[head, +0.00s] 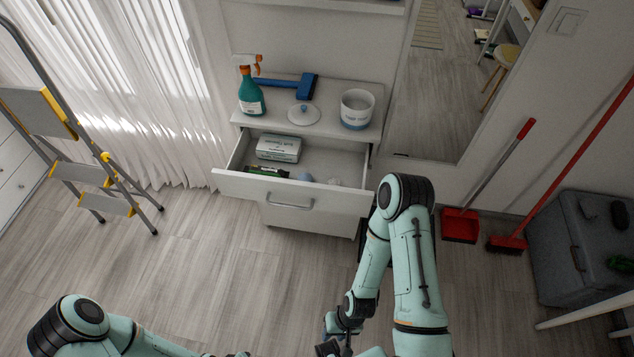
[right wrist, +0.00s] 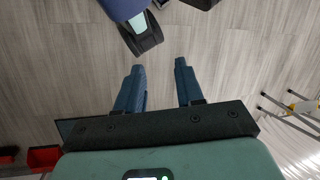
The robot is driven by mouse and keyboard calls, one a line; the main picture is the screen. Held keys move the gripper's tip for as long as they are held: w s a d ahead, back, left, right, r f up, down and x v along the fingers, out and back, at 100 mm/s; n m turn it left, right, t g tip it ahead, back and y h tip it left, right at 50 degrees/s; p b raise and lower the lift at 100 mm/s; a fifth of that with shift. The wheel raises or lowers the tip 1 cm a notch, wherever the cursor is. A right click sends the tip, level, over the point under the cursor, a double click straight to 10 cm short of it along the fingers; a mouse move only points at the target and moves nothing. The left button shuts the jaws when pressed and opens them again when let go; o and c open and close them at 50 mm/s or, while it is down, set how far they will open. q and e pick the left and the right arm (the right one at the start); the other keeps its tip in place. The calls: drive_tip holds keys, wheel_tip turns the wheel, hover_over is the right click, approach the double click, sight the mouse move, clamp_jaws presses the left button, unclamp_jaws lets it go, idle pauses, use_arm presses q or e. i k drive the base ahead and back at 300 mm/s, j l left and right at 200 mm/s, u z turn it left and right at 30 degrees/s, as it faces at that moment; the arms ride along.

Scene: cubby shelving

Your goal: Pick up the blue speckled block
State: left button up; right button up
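No block with clear blue speckles can be made out. A small pale blue lump (head: 304,177) lies in the open drawer (head: 290,190), too small to tell whether it is the block. My right gripper (head: 338,334) is low at the bottom of the head view, in front of and below the drawer, well away from it. In the right wrist view its two blue fingers (right wrist: 159,68) are apart with only bare floor between them. My left arm (head: 90,330) comes in at the bottom left; its gripper is not visible.
The drawer also holds a white box (head: 279,149), a green packet (head: 268,172) and a whitish item (head: 334,182). A spray bottle (head: 250,92), lid (head: 304,114) and white pot (head: 357,108) stand on the cabinet top. A stepladder (head: 100,175) stands left; the floor between is clear.

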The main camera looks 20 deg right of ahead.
sight(304, 176)
drive_tip(key=i+j+z, duration=0.2)
drive_tip(key=i+z, duration=0.25)
drive_tip(key=i+j+z, duration=0.3)
drive_tip(key=z, duration=0.15)
drive_tip(key=j+z, duration=0.3)
drive_tip(key=i+j, duration=0.05)
drive_tip(key=j, duration=0.05)
